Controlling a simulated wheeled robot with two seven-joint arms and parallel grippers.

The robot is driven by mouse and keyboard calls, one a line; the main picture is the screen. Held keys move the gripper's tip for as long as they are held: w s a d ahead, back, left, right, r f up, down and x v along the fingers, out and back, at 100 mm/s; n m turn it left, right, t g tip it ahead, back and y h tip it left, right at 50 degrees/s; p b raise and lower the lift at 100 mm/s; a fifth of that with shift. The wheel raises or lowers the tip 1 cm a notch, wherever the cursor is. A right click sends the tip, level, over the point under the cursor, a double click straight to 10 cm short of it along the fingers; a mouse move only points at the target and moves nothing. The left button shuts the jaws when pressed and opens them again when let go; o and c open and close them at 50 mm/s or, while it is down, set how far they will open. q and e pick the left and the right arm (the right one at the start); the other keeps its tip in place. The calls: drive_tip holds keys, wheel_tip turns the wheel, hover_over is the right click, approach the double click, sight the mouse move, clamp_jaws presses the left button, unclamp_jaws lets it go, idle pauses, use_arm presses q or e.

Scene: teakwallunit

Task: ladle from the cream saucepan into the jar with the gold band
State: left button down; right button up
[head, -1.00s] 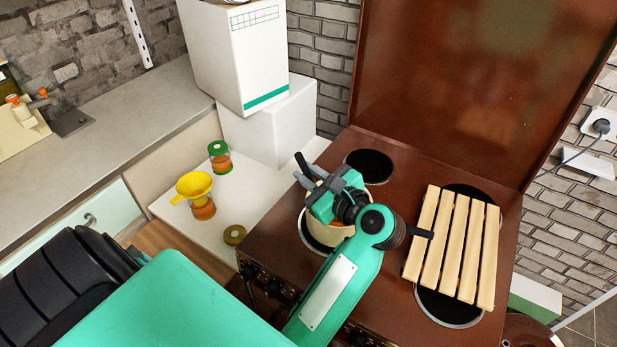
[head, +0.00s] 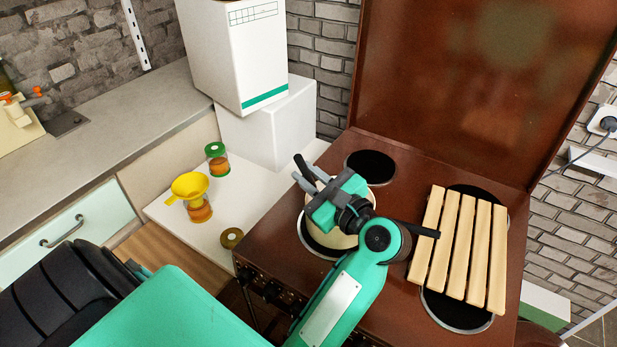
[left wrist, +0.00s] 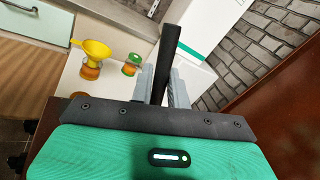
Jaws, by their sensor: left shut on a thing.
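The cream saucepan (head: 338,241) stands on the front left hob plate, largely hidden under my left gripper and arm. My left gripper (head: 304,181) is above the pan, shut on a black handle (head: 302,163), which I take as the ladle's. The handle also stands between the fingers in the left wrist view (left wrist: 169,55). The ladle's bowl is hidden. A jar with orange contents (head: 200,213) stands on the white surface left of the hob, with a yellow funnel (head: 189,186) in its mouth. Its band looks yellowish; the funnel partly covers it. My right gripper is not in view.
A green-lidded jar (head: 217,161) stands behind the funnel jar, and a loose gold-brown lid (head: 231,238) lies in front. White boxes (head: 268,125) are stacked behind. A slatted wooden rack (head: 460,248) covers the right hob plates. The brown hob lid (head: 455,85) stands open.

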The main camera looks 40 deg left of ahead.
use_arm(q)
drive_tip(key=shift+d+f, duration=0.15)
drive_tip(key=shift+d, duration=0.2)
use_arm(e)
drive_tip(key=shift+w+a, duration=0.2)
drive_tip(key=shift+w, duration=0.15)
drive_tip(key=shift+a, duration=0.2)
